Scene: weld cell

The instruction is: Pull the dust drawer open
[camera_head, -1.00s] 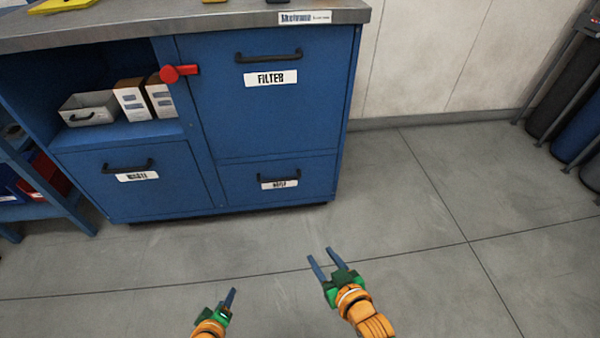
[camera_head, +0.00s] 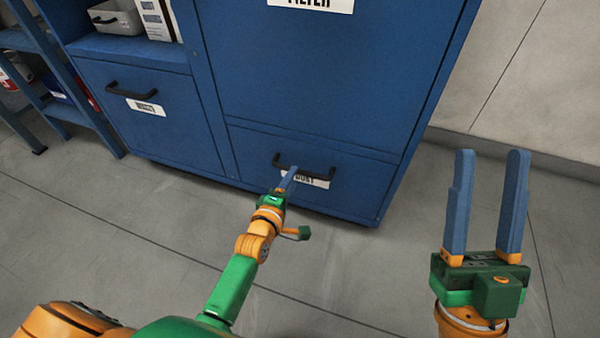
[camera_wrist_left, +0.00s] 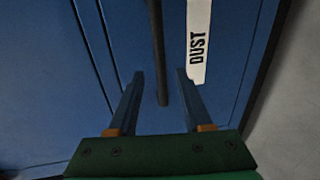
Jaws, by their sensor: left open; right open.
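The dust drawer (camera_head: 350,180) is the low blue front at the cabinet's bottom right, and it looks shut. Its dark bar handle (camera_head: 318,176) sits above a white label reading DUST (camera_wrist_left: 198,45). My left gripper (camera_head: 292,172) is at the handle and partly covers the label in the head view. In the left wrist view the open fingers (camera_wrist_left: 158,78) stand on either side of the handle bar (camera_wrist_left: 158,50), with a gap on both sides. My right gripper (camera_head: 487,155) is open and empty, in front of the cabinet's right side.
The filter door (camera_head: 330,70) is above the dust drawer. Another drawer with a handle (camera_head: 132,92) is to the left, below a shelf holding a grey bin (camera_head: 116,18) and boxes. A blue rack (camera_head: 60,80) stands far left. Grey floor (camera_head: 330,270) is clear in front.

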